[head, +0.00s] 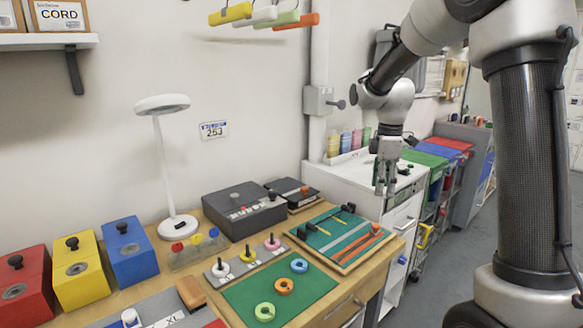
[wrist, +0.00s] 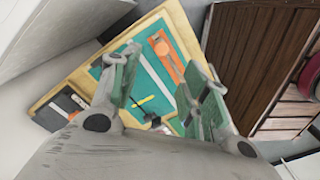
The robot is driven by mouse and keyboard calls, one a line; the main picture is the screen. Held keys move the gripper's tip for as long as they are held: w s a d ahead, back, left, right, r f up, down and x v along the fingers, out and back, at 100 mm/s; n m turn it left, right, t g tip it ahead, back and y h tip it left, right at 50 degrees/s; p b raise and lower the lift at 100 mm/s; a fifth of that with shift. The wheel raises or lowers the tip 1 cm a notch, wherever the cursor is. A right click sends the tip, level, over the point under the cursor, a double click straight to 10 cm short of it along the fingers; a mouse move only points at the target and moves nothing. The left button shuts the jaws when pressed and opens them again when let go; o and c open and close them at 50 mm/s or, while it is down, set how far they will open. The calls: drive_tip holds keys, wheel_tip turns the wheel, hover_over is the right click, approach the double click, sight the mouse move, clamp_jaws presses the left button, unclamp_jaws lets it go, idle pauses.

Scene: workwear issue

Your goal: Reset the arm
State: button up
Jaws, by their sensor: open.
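My gripper (head: 385,178) hangs from my arm at the right of the head view, pointing down. It is in the air near the right end of the wooden workbench (head: 382,262) and in front of the white cabinet. In the wrist view my gripper (wrist: 165,95) shows both fingers spread apart with nothing between them. Beyond the fingers lies a wood-framed tray (wrist: 72,77) with a green inlay, an orange tool and a yellow-handled tool. The same tray (head: 358,263) lies at the bench's right end in the head view.
On the bench stand red (head: 22,290), yellow (head: 80,278) and blue (head: 130,255) boxes, a white lamp (head: 160,150), a dark grey case (head: 243,208) and a green mat (head: 300,305) with coloured rings. The white cabinet (head: 345,190) stands behind my gripper. Floor shows at right.

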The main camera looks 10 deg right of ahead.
drive_tip(key=s+r+m+t, duration=0.1)
drive_tip(key=s+r+m, duration=0.1)
drive_tip(key=s+m, duration=0.3)
drive_tip(key=s+d+r+m+t, duration=0.1)
drive_tip(key=s+m, duration=0.4)
drive_tip(key=s, duration=0.8)
drive_tip(key=s+d+r+m+t, duration=0.1)
drive_tip(key=s+r+m, duration=0.3)
drive_tip(key=s, duration=0.6)
drive_tip(key=shift+r+m+t, duration=0.3)
drive_tip(key=shift+m+t, duration=0.2)
drive_tip(key=shift+t, duration=0.2)
